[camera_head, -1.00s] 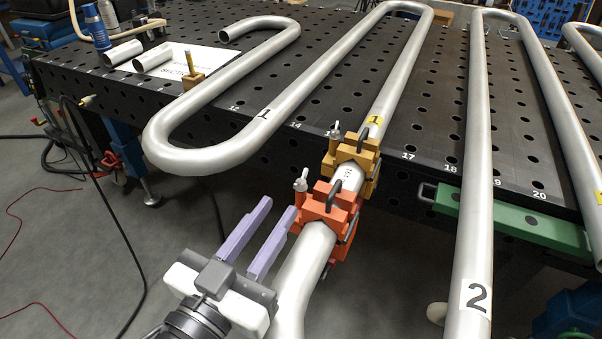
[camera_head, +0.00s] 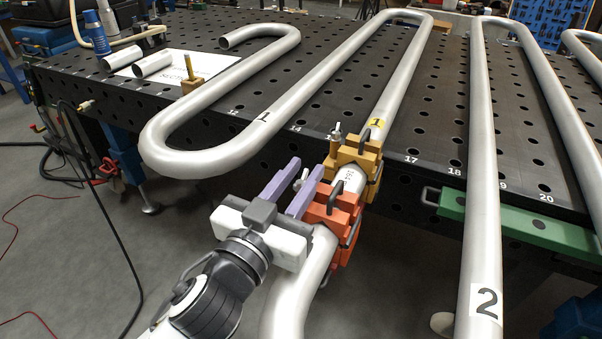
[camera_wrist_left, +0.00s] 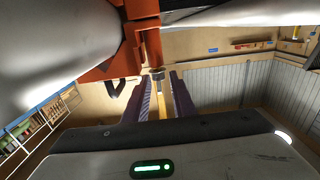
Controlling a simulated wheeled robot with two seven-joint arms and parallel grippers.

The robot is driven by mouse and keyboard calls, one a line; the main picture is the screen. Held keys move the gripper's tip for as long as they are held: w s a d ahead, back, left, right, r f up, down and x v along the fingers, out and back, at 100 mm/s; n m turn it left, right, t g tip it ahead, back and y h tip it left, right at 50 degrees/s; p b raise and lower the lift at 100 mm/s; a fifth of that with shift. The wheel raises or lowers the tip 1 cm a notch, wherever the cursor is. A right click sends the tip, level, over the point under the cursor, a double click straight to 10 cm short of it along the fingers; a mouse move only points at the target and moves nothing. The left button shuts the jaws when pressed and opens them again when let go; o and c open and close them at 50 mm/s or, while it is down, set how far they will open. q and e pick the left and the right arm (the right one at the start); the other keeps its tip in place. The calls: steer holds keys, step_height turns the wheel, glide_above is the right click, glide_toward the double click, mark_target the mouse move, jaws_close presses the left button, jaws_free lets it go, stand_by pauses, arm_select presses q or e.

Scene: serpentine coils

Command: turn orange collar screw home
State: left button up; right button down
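The orange collar (camera_head: 333,212) is clamped around the steel pipe that comes up from the bottom, in front of the table edge. Its pale screw with a wing head (camera_head: 300,181) stands on the collar's left side. My left gripper (camera_head: 305,169) reaches in from the lower left, its two lilac fingers apart at the screw. In the left wrist view the orange collar (camera_wrist_left: 141,30) is at the top, and a small dark screw end (camera_wrist_left: 157,74) shows between the fingertips, with gaps at both sides. I cannot tell whether a finger touches it. My right gripper is not in view.
A yellow collar (camera_head: 355,163) with its own upright screw sits just behind the orange one. The perforated black table (camera_head: 330,110) carries bent pipes, and the pipe marked 2 (camera_head: 480,200) runs down at right. A green bar (camera_head: 530,225) lies along the table edge.

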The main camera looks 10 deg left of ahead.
arm_select(q)
jaws_close()
